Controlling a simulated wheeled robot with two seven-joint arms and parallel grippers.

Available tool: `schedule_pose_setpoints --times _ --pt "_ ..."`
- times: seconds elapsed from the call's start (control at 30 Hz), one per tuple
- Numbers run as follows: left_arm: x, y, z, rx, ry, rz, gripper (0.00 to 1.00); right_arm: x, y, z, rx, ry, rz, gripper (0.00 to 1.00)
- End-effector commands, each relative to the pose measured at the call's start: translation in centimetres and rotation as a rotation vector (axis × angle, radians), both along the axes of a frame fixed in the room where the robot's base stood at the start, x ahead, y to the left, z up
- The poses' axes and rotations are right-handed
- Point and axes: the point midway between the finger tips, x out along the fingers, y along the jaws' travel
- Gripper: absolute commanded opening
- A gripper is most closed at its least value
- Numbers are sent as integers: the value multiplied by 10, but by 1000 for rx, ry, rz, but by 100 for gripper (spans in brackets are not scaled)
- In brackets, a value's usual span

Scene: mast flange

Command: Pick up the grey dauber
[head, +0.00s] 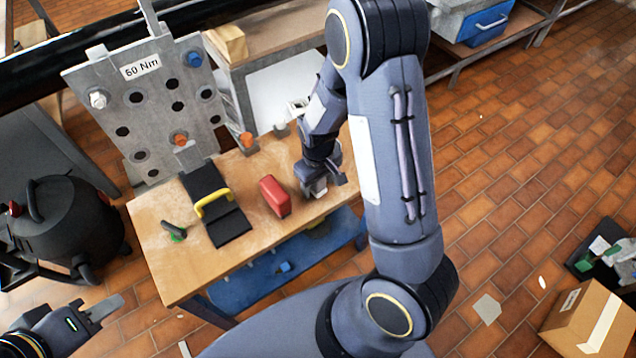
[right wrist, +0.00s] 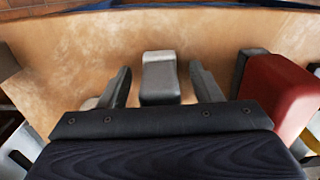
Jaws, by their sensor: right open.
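A grey block-like piece, which looks like the grey dauber (right wrist: 160,78), stands between the two fingers of my right gripper (right wrist: 160,88) in the right wrist view. The fingers are spread, with a gap on each side of it. In the head view, my right gripper (head: 322,183) is low over the front right of the wooden table, and a pale bit of the dauber (head: 318,188) shows at its jaws. The rest of it is hidden there. My left gripper (head: 98,309) is at the lower left, away from the table. Its finger gap is unclear.
A red block (head: 275,197) stands just left of my right gripper, also close in the right wrist view (right wrist: 275,95). A black case with a yellow handle (head: 212,203) lies farther left. Orange (head: 247,143) and grey (head: 281,130) pieces stand behind, near the holed metal plate (head: 150,110).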

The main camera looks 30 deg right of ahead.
Motion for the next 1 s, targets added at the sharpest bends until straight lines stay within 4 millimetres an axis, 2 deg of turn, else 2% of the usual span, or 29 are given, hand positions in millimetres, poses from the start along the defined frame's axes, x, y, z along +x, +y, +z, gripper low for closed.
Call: schedule_pose_setpoints --times 0.23,0.6,0.87,1.0 --pt "0 0 0 0 0 0 36 0 0 -2 1 -2 0 58" --pt "0 0 0 0 0 0 36 0 0 -1 1 -1 0 10" --pt "0 0 0 0 0 0 36 0 0 0 1 -2 0 9" --pt "0 0 2 0 0 0 36 1 1 8 2 -4 1 9"
